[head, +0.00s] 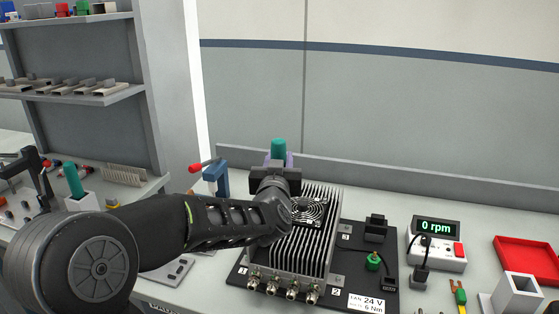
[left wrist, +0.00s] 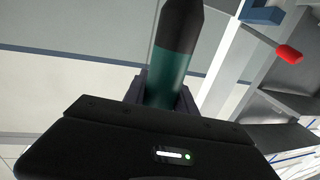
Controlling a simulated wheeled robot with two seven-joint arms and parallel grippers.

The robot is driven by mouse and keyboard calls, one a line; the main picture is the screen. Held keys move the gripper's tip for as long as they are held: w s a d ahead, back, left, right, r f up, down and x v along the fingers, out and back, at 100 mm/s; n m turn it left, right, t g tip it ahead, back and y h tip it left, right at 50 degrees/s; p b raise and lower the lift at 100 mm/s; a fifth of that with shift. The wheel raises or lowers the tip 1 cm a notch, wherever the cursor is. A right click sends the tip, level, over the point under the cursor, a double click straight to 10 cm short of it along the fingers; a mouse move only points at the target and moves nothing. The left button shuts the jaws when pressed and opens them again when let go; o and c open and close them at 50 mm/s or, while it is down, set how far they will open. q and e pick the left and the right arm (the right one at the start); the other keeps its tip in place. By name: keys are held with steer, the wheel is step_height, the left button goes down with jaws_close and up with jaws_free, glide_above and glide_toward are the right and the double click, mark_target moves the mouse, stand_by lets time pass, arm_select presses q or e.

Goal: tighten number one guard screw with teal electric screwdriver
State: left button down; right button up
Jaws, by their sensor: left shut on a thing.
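My left gripper (head: 277,163) is shut on the teal electric screwdriver (head: 278,148), whose teal end rises above the jaws, at the back of the finned unit (head: 320,240). In the left wrist view the screwdriver (left wrist: 170,75) shows a teal body and a black end section between the jaws (left wrist: 160,92). The round fan guard (head: 308,211) sits on top of the unit, partly behind my left arm. Its screws are too small to tell apart, and the screwdriver's bit is hidden in the head view. My right gripper is not in view.
A black board (head: 352,262) carries the unit, with brass fittings at its front. A meter (head: 437,243) reads 0 rpm. A red tray (head: 528,262) lies far right. A blue clamp with a red handle (head: 216,177) stands behind my arm. Another teal handle (head: 73,180) stands at left.

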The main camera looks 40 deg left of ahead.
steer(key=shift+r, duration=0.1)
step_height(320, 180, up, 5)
steer(key=p, duration=0.5)
stand_by(0.4)
stand_by(0.4)
